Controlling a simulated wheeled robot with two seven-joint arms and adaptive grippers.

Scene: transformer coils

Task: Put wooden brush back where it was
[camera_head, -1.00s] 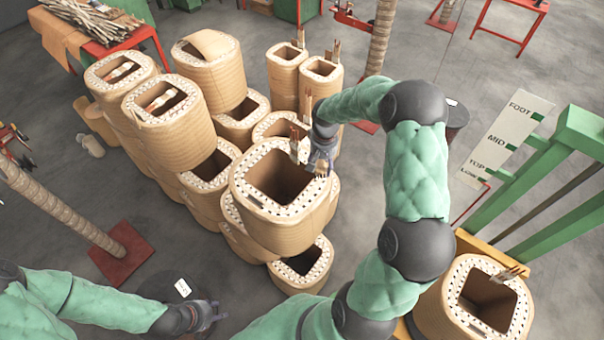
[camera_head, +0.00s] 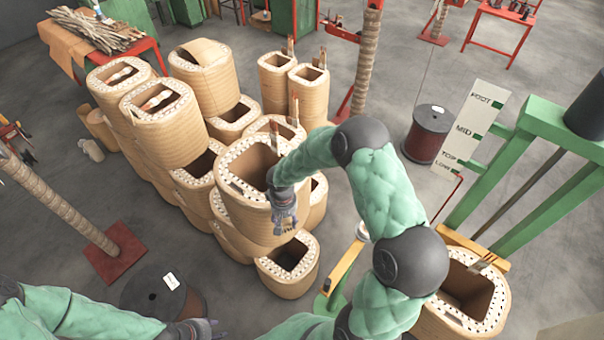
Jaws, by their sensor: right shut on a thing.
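My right gripper (camera_head: 284,216) hangs fingers-down against the front right side of a large tan coil (camera_head: 240,205) with a square opening and a dotted white top. It is shut on the wooden brush, which is too small and covered to make out clearly. Upright wooden pieces (camera_head: 295,110) stand at the coil just behind. More small wooden pieces (camera_head: 483,263) lie on the rim of the front right coil (camera_head: 440,318). My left gripper (camera_head: 205,329) is low at the bottom edge, away from the coils; its opening is unclear.
Several stacked coils (camera_head: 165,130) fill the left middle. Two tall narrow coils (camera_head: 275,85) stand behind. A green frame (camera_head: 545,120) and a marked white board (camera_head: 475,128) are at right. A dark spool (camera_head: 426,135) stands nearby. A red stand base (camera_head: 115,252) is at left.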

